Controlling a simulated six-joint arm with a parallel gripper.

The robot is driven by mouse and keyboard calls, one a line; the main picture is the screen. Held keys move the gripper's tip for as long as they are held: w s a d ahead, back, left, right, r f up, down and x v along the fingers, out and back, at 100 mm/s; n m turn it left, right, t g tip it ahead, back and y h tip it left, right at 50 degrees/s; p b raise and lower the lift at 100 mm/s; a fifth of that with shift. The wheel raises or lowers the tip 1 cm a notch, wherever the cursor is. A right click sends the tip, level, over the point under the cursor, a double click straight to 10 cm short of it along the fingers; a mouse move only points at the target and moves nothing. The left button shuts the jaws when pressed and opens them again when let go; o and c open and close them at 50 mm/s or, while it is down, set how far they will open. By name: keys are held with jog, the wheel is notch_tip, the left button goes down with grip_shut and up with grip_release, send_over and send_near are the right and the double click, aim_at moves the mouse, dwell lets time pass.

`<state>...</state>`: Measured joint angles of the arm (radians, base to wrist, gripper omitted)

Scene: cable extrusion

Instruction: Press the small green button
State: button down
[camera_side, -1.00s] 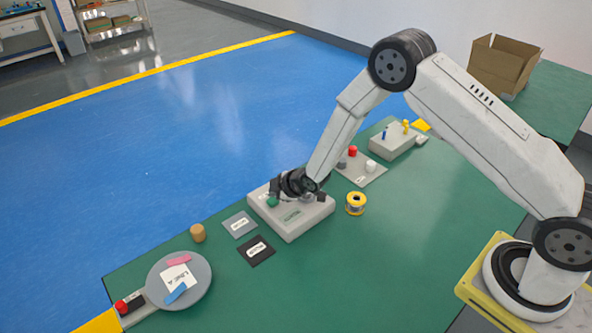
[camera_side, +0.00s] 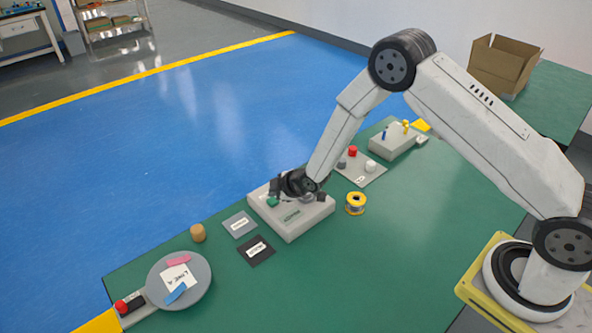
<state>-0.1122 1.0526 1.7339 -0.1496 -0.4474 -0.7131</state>
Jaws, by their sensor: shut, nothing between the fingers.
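The small green button (camera_side: 272,202) is on the top of a light grey box (camera_side: 292,227) near the far edge of the green table. My gripper (camera_side: 275,190) is shut and empty, low over the box and right at the green button. Its dark fingers partly cover the box top around the button. I cannot tell whether the fingertips touch the button.
A round grey plate (camera_side: 200,290) with pink and blue pieces lies at lower left, near a red button (camera_side: 121,306). Two labelled cards (camera_side: 257,250), a cork-coloured cylinder (camera_side: 198,233) and a yellow spool (camera_side: 355,203) lie nearby. The table's right front is clear.

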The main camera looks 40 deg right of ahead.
aim_at(275, 201)
jog(key=shift+f, duration=0.1)
dwell(0.6)
jog(key=shift+f, duration=0.3)
jog(key=shift+f, duration=0.55)
dwell(1.3)
jog(key=shift+r, duration=0.95)
jog(key=shift+r, duration=0.1)
jog(key=shift+r, duration=2.4)
